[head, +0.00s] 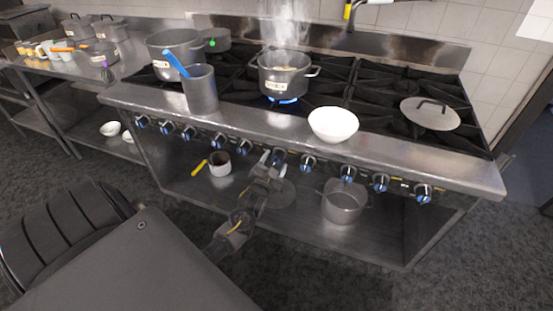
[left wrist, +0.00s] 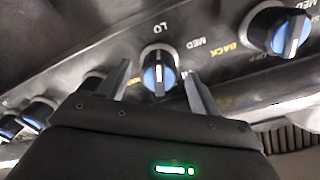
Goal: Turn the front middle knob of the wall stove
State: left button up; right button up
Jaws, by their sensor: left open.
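The wall stove (head: 400,158) has a row of black and blue knobs along its front edge. My left gripper (head: 271,162) is at the middle of this row, in front of a knob (head: 280,155). In the left wrist view, my left gripper (left wrist: 160,88) is open, with one finger on each side of a knob (left wrist: 159,68). The knob has a blue and white face, and its label reads LO above and MED to the right. I cannot tell whether the fingers touch it. My right gripper is not in view.
A pot (head: 283,76) steams over a blue flame. A white bowl (head: 333,125) and a grey container (head: 200,92) with a blue utensil stand near the stove's front edge. Another knob (left wrist: 276,31) is to the right in the wrist view. A pot (head: 343,203) sits on the lower shelf.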

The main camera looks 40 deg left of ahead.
pick_arm(q)
jog(key=v, duration=0.8)
jog(key=shift+s+b, duration=0.2)
jog(key=shift+b, duration=0.15)
jog(key=shift+d, duration=0.1)
jog(key=s+d+f+g+h, duration=0.1)
jog(key=s+d+f+g, duration=0.15)
jog(key=f, duration=0.65)
jog(key=s+d+f+n+g+h, duration=0.15)
jog(key=s+f, duration=0.25)
jog(key=f, duration=0.6)
jog(key=s+d+f+g+h, duration=0.1)
jog(key=s+d+f+g, duration=0.2)
jog(key=f, duration=0.6)
jog(key=s+d+f+g, duration=0.2)
jog(key=s+f, duration=0.4)
jog(key=s, duration=0.5)
jog(key=s+d+f+g+h, duration=0.1)
jog(key=s+d+f+g, duration=0.2)
jog(key=s+f, duration=0.3)
jog(key=s+d+f+g+h, duration=0.1)
jog(key=s+d+f+g, duration=0.2)
jog(key=s, duration=1.4)
notch_tip(320, 180, down, 3)
jog(key=shift+m+g, duration=0.35)
jog(key=shift+g, duration=0.15)
